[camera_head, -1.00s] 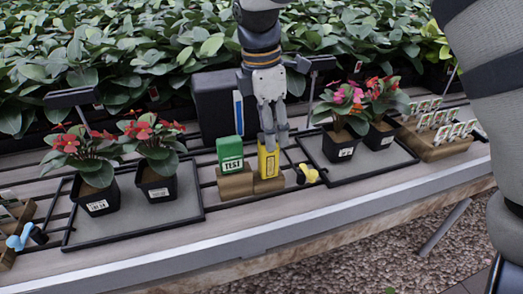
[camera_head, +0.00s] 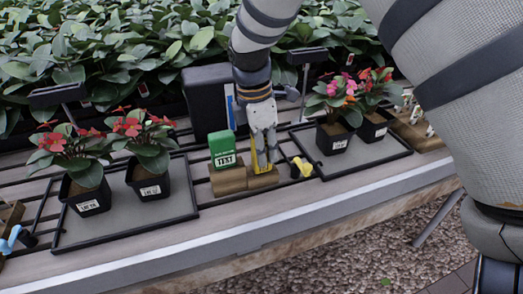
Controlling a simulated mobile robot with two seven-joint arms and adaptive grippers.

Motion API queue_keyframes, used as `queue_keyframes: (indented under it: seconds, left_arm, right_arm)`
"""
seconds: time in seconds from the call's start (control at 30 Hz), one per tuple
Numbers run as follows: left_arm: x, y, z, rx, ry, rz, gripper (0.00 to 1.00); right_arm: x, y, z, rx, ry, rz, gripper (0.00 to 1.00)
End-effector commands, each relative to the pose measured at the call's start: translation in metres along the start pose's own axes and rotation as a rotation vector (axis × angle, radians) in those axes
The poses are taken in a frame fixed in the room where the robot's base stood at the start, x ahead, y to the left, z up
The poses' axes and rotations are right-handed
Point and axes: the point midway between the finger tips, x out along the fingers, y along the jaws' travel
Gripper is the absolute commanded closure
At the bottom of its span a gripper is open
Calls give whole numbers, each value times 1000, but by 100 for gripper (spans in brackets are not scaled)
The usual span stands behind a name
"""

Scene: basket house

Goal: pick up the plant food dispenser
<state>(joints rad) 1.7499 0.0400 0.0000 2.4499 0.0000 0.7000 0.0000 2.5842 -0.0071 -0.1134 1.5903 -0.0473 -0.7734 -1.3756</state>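A green box (camera_head: 222,149) with a white label stands upright on a wooden block in the middle of the bench. Beside it on the right is a yellow container (camera_head: 259,161) on its own wooden block (camera_head: 263,179). I cannot tell for sure which of the two is the plant food dispenser. My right gripper (camera_head: 264,158) points down at the yellow container, its fingers partly covering it. Whether the fingers press on it cannot be told. The yellow container appears to still rest on its block. My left gripper is not in view.
Potted red-flowered plants (camera_head: 84,201) stand on the left tray (camera_head: 120,225), and more (camera_head: 333,138) on the right tray (camera_head: 360,160). A dark box (camera_head: 205,88) stands behind the green box. A small yellow item (camera_head: 301,168) lies right of the gripper. The front bench edge is clear.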

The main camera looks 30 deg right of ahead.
Motion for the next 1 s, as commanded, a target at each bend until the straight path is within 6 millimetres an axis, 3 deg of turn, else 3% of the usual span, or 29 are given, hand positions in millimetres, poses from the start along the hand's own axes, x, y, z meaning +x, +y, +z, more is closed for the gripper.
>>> queue_keyframes:
  seconds: [0.27,0.47,0.7,0.8,1.0]
  left_arm:
    - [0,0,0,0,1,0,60]
    - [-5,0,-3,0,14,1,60]
    - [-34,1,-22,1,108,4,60]
    - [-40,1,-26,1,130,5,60]
    - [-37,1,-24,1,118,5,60]
  right_arm:
    - [-3,0,0,0,0,0,100]
    - [-35,1,4,0,2,6,100]
    - [-107,-50,-3,-1,4,22,100]
    - [-117,-82,-12,-1,2,13,100]
    - [-129,-121,-24,-2,4,-2,100]
